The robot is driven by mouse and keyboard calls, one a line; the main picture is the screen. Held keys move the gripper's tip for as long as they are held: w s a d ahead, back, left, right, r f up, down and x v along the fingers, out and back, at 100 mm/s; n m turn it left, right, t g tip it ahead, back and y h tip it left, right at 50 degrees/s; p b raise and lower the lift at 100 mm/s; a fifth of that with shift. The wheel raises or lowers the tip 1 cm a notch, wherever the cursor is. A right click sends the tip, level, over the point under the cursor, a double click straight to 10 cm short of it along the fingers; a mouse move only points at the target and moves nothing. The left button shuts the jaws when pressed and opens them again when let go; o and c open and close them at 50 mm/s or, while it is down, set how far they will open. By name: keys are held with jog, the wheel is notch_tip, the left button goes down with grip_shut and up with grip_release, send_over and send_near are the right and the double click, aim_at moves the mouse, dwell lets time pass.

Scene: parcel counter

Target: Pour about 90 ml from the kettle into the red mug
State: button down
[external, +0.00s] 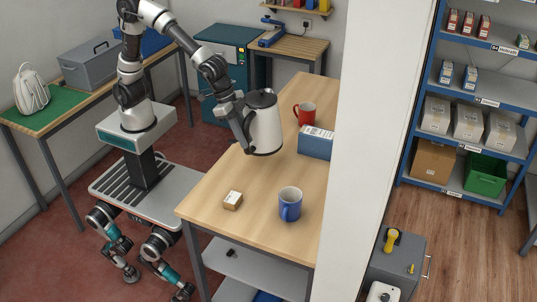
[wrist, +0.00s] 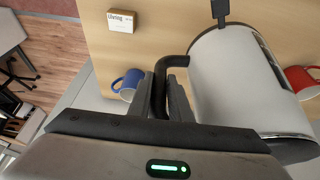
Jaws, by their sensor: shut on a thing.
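The white kettle (external: 265,128) with a black lid and base is over the wooden counter. It looks about upright in the external view; I cannot tell for sure whether its base is clear of the counter. My gripper (external: 246,128) is shut on the kettle's black handle, at the kettle's left side. In the wrist view the fingers (wrist: 166,88) close around the handle, beside the kettle body (wrist: 232,80). The red mug (external: 306,114) stands on the counter behind and right of the kettle. It shows partly at the right edge of the wrist view (wrist: 304,82).
A blue mug (external: 290,204) and a small labelled box (external: 232,200) are on the front of the counter. A blue box (external: 315,145) stands right of the kettle, in front of the red mug. A white wall (external: 370,130) borders the counter's right side. The counter's middle front is clear.

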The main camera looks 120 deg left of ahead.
jog(key=shift+w+a+r, duration=0.2)
jog(key=shift+w+r, duration=0.15)
jog(key=shift+w, duration=0.05)
jog(key=w+a+r+n+y+p, duration=0.1)
jog(key=w+a+n+p, duration=0.5)
jog(key=w+a, duration=1.4)
jog(key=p, duration=0.4)
jog(key=shift+w+a+r+y, duration=0.3)
jog(key=shift+a+r, duration=0.05)
jog(key=shift+r, duration=0.15)
